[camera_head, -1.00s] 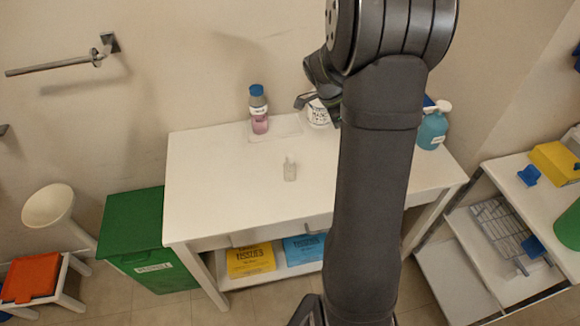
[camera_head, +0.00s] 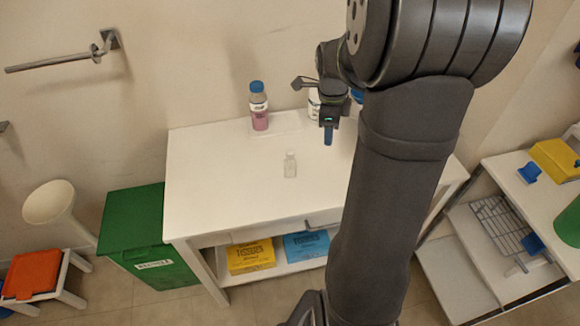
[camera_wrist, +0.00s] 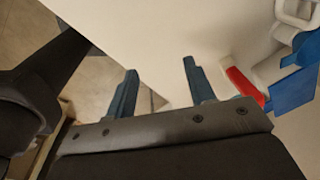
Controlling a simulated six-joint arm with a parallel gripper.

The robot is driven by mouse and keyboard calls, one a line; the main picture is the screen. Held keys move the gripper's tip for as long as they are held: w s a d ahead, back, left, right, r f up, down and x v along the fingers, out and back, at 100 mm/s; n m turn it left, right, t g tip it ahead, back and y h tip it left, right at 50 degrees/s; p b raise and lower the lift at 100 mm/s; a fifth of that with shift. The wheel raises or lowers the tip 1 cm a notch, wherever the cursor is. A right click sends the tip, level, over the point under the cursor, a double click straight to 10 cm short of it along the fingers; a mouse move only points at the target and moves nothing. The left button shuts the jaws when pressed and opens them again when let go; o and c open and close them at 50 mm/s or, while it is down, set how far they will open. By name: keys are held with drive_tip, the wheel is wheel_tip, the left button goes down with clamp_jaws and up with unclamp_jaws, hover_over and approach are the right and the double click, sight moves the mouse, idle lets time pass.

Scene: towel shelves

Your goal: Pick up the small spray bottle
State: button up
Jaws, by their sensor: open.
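The small spray bottle (camera_head: 290,164) is clear and whitish and stands upright near the middle of the white table (camera_head: 215,190) in the head view. My gripper (camera_head: 328,138) is above the table, to the right of the bottle and apart from it. In the wrist view its two blue-grey fingers (camera_wrist: 160,88) are spread apart with nothing between them. The small spray bottle cannot be made out in the wrist view.
A blue-capped bottle with pink liquid (camera_head: 259,108) stands on a tray at the table's back. A white container (camera_head: 314,102) is partly hidden behind my gripper. A green bin (camera_head: 130,225) stands left of the table. The table's left and front are clear.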

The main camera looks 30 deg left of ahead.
drive_tip(key=s+a+r+m+y, duration=0.3)
drive_tip(key=s+r+m+y, duration=0.2)
drive_tip(key=s, duration=0.1)
approach(290, 151)
drive_tip(key=shift+g, duration=0.4)
drive_tip(key=x, duration=0.6)
drive_tip(key=shift+f, duration=0.25)
drive_tip(key=shift+w+x, duration=0.15)
drive_tip(key=shift+x, duration=1.25)
drive_tip(key=shift+w+x, duration=0.1)
drive_tip(key=shift+x, duration=1.25)
